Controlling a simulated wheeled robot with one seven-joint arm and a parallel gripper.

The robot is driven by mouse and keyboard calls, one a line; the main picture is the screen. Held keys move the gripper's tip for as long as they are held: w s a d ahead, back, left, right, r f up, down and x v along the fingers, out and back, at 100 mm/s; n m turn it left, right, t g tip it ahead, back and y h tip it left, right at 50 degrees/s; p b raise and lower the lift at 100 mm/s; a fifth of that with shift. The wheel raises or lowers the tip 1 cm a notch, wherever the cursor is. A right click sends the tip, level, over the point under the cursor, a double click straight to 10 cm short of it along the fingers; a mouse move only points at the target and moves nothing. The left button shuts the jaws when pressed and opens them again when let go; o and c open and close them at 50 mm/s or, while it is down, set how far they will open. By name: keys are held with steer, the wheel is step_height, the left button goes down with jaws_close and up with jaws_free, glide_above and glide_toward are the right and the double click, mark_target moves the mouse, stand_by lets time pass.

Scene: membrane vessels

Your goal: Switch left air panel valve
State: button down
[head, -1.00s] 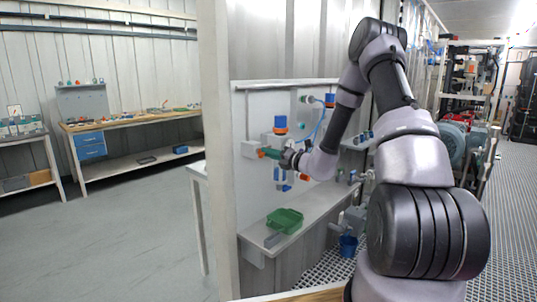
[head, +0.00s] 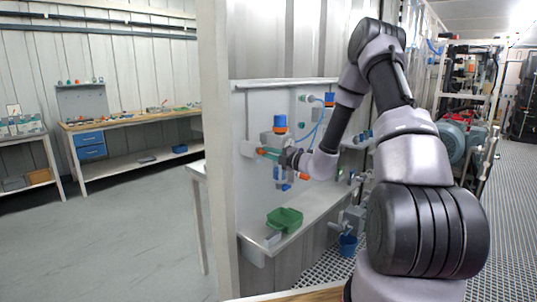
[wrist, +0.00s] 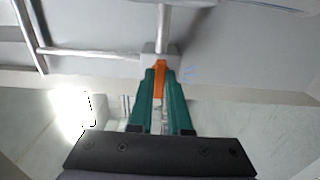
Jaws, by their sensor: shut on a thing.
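The air panel (head: 262,110) is a pale board on the wall, with blue-and-orange fittings on it. A grey box (head: 248,148) sits at its left side, with an orange valve handle (head: 262,152) at its front. In the wrist view the orange handle (wrist: 160,78) lies between the tips of my green fingers, and a grey block with a pipe is behind it. My gripper (wrist: 160,85) is shut on the handle. In the head view my gripper (head: 270,154) reaches the panel from the right; the fingers partly hide the handle.
A green tray (head: 285,220) stands on the shelf (head: 258,238) below the panel. A blue-topped regulator (head: 280,122) is just above my gripper. A blue bucket (head: 348,245) is lower right. A workbench (head: 130,122) stands at the far left, with open floor before it.

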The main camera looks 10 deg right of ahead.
stand_by(0.3)
steer(key=c, duration=0.9)
jaws_free()
steer(key=shift+o, duration=0.2)
steer(key=v, duration=1)
steer(key=shift+s+d, duration=0.2)
steer(key=shift+s, duration=0.1)
